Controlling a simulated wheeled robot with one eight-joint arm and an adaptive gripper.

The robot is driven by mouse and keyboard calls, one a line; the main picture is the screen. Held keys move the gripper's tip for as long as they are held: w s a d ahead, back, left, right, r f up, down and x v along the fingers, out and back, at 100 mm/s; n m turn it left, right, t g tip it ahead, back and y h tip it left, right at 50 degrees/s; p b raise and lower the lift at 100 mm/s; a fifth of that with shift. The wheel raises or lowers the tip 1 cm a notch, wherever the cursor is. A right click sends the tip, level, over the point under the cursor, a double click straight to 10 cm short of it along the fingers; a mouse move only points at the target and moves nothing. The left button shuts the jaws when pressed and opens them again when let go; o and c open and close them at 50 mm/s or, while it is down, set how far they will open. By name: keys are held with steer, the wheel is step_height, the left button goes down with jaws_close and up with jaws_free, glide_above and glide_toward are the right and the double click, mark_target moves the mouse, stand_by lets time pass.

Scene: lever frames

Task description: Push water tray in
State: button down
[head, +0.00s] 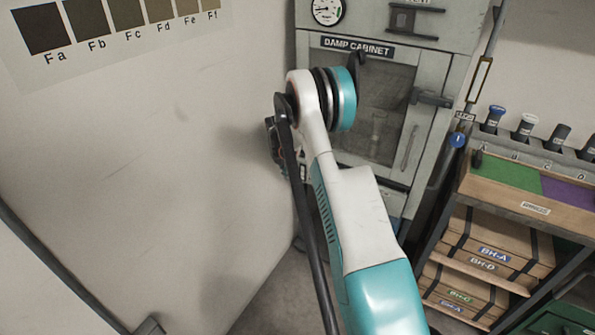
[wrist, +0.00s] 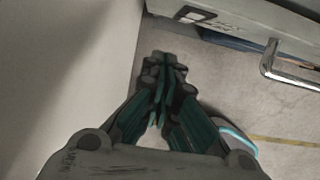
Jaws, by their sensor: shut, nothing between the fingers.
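The damp cabinet (head: 372,100) stands ahead, behind my arm in the head view. Its lower front (head: 397,200) is mostly covered by my arm, so the water tray is hard to make out there. In the wrist view the cabinet's pale lower edge (wrist: 240,22) crosses the top, with a bluish strip (wrist: 238,44) under it and a bent metal handle (wrist: 284,68) at right. I cannot tell how far the tray sticks out. My gripper (wrist: 163,66) is shut and empty, left of the handle and apart from it. In the head view it is largely hidden behind my arm.
A pale wall (head: 150,150) is close on the left of my gripper. A rack (head: 535,205) with boxes and several capped bottles stands at right. Bare floor (wrist: 285,115) with a yellow line lies below the handle.

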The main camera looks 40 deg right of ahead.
steer(key=p+v, duration=0.3)
steer(key=v, duration=0.5)
steer(key=shift+r, duration=0.4)
steer(key=c, duration=2)
jaws_free()
steer(key=shift+r, duration=0.2)
steer(key=o, duration=0.3)
steer(key=shift+s+d+r+m, duration=0.1)
steer(key=shift+s+d+m, duration=0.2)
steer(key=shift+m, duration=0.1)
steer(key=shift+o, duration=0.2)
steer(key=s+d+r+m+p, duration=0.15)
steer(key=s+d+m, duration=0.25)
steer(key=s+m, duration=0.45)
steer(key=s+d+r+m, duration=0.3)
steer(key=s+d+m, duration=0.2)
steer(key=s+m, duration=0.35)
steer(key=shift+y, duration=0.3)
steer(key=f+b, duration=0.1)
steer(key=f, duration=0.3)
steer(key=w+d+f+b, duration=0.1)
steer(key=f+b, duration=0.1)
steer(key=f, duration=0.3)
steer(key=d+f+b, duration=0.1)
steer(key=f+b, duration=0.1)
steer(key=f, duration=0.2)
steer(key=shift+w+d+f, duration=0.2)
steer(key=shift+w+f, duration=0.05)
steer(key=shift+f, duration=0.1)
jaws_close()
